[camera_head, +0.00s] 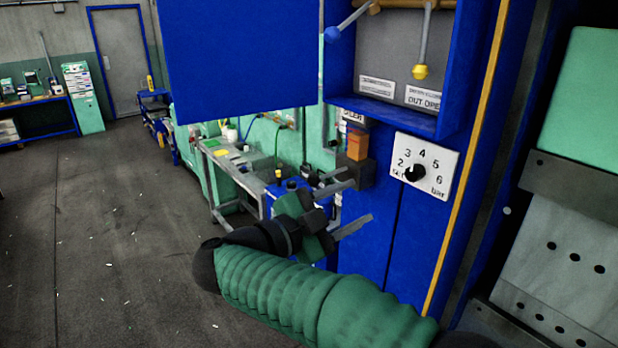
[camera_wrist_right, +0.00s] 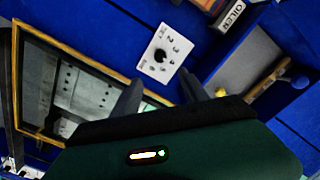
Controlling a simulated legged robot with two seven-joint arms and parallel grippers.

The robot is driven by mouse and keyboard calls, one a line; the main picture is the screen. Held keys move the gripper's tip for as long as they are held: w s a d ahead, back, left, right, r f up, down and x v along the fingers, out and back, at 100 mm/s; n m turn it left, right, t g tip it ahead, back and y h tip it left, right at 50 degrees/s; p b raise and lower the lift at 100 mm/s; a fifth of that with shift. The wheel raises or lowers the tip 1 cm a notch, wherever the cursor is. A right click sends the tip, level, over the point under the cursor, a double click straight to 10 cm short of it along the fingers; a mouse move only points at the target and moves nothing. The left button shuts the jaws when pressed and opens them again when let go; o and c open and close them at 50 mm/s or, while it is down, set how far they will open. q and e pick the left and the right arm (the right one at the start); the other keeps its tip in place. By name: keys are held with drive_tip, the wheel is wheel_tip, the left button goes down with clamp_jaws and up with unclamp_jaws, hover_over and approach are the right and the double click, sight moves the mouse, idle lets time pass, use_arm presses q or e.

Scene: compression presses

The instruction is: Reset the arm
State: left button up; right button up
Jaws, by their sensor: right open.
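My right arm with its green sleeve comes in from the lower right of the head view. My right gripper (camera_head: 363,200) is open and empty, its two grey fingers apart in front of the blue press cabinet (camera_head: 378,235), left of and below the white dial plate (camera_head: 440,152). In the right wrist view the open fingers (camera_wrist_right: 161,90) point toward the cabinet, with the dial (camera_wrist_right: 160,55) just beyond them. Nothing is between the fingers. My left gripper is not in view.
A recessed blue box holds a blue-knobbed lever (camera_head: 332,34) and a yellow-knobbed lever (camera_head: 420,72). An orange block (camera_head: 357,147) sits on a dark box protruding near the fingers. A blue panel (camera_head: 240,60) hangs left. The dark floor (camera_head: 110,260) at left is mostly clear.

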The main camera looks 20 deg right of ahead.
drive_tip(key=w+a+f+n+t+y, duration=0.2)
drive_tip(key=w+n+t+y, duration=0.2)
drive_tip(key=w+n+t, duration=0.1)
drive_tip(key=w+a+f+n+t+y, duration=0.2)
drive_tip(key=w+n+t+y, duration=0.2)
drive_tip(key=w+n+t, duration=0.15)
drive_tip(key=s+a+f+n+g+y, duration=0.25)
drive_tip(key=f+n+y, duration=0.55)
drive_tip(key=f, duration=0.6)
drive_tip(key=s+d+f+n+g, duration=0.2)
drive_tip(key=s+f+g, duration=0.4)
drive_tip(key=s+f, duration=0.4)
drive_tip(key=s+d+f+n+g+b, duration=0.1)
drive_tip(key=s+d+f+n+g, duration=0.1)
drive_tip(key=s+f+g, duration=0.4)
drive_tip(key=s+d+f, duration=0.1)
drive_tip(key=s+f, duration=0.4)
drive_tip(key=s, duration=0.5)
drive_tip(key=shift+d+f+y, duration=0.15)
drive_tip(key=shift+f+y, duration=0.1)
drive_tip(key=shift+y, duration=0.05)
